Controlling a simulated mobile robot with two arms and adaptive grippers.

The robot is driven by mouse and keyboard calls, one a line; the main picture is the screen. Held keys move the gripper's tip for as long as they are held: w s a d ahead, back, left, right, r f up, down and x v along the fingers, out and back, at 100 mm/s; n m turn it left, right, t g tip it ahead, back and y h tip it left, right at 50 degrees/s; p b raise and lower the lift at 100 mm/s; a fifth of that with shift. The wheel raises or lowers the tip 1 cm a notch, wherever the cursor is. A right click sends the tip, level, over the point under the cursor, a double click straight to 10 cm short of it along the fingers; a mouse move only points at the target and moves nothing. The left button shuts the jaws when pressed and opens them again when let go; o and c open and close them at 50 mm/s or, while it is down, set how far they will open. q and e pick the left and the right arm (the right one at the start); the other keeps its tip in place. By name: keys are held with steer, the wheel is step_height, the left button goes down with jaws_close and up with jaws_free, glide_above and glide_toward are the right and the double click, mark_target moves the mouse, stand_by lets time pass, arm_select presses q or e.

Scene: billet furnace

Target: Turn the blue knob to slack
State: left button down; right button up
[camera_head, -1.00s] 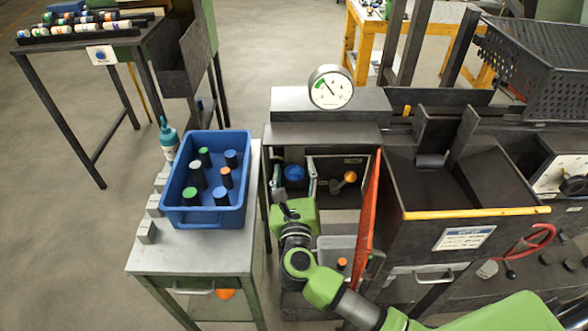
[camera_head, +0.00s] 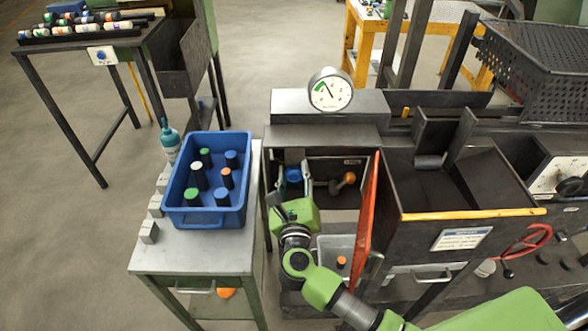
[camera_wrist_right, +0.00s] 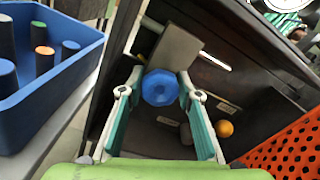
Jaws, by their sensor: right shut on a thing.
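The blue knob (camera_head: 293,173) is inside the open dark cabinet below the gauge; it also shows as a faceted blue cap in the right wrist view (camera_wrist_right: 160,88). My right gripper (camera_head: 294,182) has reached into the cabinet, and its two teal-and-white fingers are shut on the knob, one on each side. The fingertips also show in the right wrist view (camera_wrist_right: 162,79). A grey block (camera_wrist_right: 163,55) is right behind the knob. The round gauge (camera_head: 330,89) has its needle pointing up and left, near the green zone. My left gripper is not in view.
An orange perforated door (camera_head: 368,215) stands open to the right of my right gripper. An orange-tipped lever (camera_head: 348,179) is in the cabinet right of the knob. A blue bin (camera_head: 208,218) with several dark cylinders stands on the metal side table (camera_head: 190,255) at left.

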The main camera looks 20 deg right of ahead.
steer(key=n+p, duration=0.3)
steer(key=shift+r+n, duration=0.15)
steer(key=shift+n, duration=0.15)
steer(key=n+p, duration=0.2)
steer(key=n, duration=0.1)
steer(key=shift+a+n+p, duration=0.15)
steer(key=shift+n+p, duration=0.15)
steer(key=shift+p, duration=0.05)
steer(key=n+p, duration=0.1)
steer(key=n, duration=0.1)
steer(key=n+p, duration=0.1)
steer(key=n, duration=0.1)
steer(key=shift+f+p, duration=0.25)
steer(key=shift+p, duration=0.05)
steer(key=shift+f+n+p, duration=0.1)
steer(key=shift+n+p, duration=0.35)
steer(key=shift+n, duration=0.55)
steer(key=o, duration=1.1)
steer(key=shift+o, duration=0.2)
